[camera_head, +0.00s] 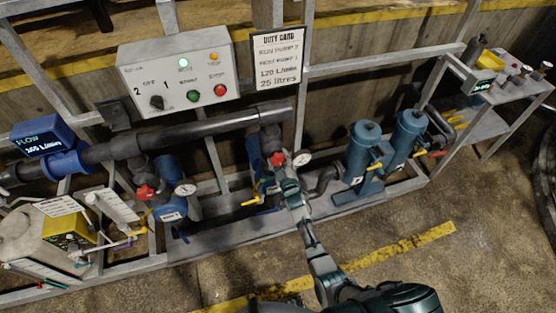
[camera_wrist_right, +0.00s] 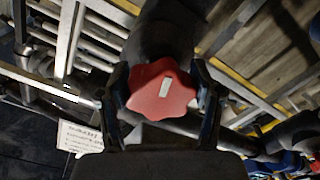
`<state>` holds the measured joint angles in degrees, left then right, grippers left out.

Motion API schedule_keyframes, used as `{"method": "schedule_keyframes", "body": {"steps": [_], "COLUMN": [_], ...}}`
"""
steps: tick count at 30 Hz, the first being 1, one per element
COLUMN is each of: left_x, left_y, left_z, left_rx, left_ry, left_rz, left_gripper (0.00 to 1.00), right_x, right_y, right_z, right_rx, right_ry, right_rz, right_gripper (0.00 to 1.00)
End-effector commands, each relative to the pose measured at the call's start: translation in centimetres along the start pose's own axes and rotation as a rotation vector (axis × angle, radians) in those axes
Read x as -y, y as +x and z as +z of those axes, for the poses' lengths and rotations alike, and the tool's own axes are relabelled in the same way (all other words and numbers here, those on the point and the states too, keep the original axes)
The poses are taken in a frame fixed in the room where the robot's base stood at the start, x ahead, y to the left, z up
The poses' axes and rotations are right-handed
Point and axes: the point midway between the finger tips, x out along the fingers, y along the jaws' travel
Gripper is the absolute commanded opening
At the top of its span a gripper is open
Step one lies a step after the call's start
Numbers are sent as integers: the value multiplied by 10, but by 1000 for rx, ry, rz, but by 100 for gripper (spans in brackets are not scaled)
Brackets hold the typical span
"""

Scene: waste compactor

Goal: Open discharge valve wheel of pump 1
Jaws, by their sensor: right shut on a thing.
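A red lobed valve wheel (camera_head: 277,158) sits on the right-hand pump's pipework in the head view, next to a round gauge. My right gripper (camera_head: 279,172) reaches up to it from below. In the right wrist view the red wheel (camera_wrist_right: 161,90) lies between the two fingers of the right gripper (camera_wrist_right: 162,98), which is shut on it. A pale mark shows on the wheel's face. A second red valve wheel (camera_head: 145,191) sits on the left-hand pump (camera_head: 168,195), with nothing touching it. I cannot read which pump is number 1. My left gripper is not in view.
A control box (camera_head: 178,75) with lit lamps and a selector hangs above the pipe (camera_head: 210,128), beside a duty card (camera_head: 278,58). A blue flow meter (camera_head: 43,137) is at left. Two blue cylinders (camera_head: 363,152) stand right of my arm. Open floor lies in front.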

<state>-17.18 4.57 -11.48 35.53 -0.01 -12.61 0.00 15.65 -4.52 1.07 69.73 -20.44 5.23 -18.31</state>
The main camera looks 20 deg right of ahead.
Motion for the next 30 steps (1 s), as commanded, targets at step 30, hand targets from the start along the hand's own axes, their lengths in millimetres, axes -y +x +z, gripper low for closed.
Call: {"method": "schedule_keyframes", "body": {"steps": [30], "left_x": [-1], "left_y": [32], "left_z": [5], "left_rx": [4], "left_ry": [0], "left_rz": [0], "left_gripper": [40], "right_x": [0], "right_y": [-3], "right_z": [8], "right_rx": [13], "right_ry": [-955], "right_rz": [-16], "right_gripper": [31]}}
